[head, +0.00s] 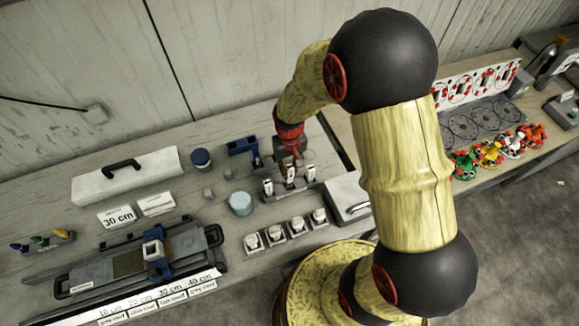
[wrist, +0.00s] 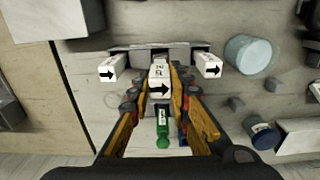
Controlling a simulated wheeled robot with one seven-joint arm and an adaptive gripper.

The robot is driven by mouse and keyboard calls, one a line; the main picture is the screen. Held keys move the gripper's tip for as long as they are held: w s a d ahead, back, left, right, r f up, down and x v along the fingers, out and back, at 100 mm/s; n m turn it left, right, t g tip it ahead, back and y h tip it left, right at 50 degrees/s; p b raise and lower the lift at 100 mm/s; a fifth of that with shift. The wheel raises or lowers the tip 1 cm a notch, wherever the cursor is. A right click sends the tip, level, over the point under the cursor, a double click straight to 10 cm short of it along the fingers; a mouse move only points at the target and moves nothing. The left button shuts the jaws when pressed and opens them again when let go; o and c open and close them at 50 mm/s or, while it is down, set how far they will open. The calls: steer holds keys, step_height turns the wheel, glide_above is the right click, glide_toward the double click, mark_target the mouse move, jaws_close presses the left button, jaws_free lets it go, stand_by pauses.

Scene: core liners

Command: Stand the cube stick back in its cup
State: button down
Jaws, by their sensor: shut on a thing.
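The cube stick (wrist: 160,85), white with a black arrow on its end, is between the fingers of my gripper (wrist: 160,78) in the wrist view. My gripper is shut on it, in the middle of a grey rack (wrist: 132,47). Similar white arrow-marked pieces stand in the rack to its left (wrist: 110,68) and right (wrist: 208,66). In the head view my gripper (head: 290,152) is above the rack, over the middle white piece (head: 290,174). The stick's lower end and its cup are hidden, so I cannot tell if it is seated.
A light blue cylinder (head: 240,203) and a dark blue jar (head: 201,158) stand left of the rack. Several small white-topped holders (head: 275,235) are in front of it. A green piece (wrist: 162,128) shows between my fingers. A grey box (head: 347,196) stands at right.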

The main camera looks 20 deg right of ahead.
mark_target(290, 175)
steer(key=shift+f+b, duration=1.5)
steer(key=shift+f, duration=0.95)
steer(key=c, duration=1.7)
jaws_free()
steer(key=shift+o, duration=0.6)
steer(key=shift+r+p, duration=2.45)
steer(key=shift+r, duration=1.1)
steer(key=shift+s+f, duration=0.1)
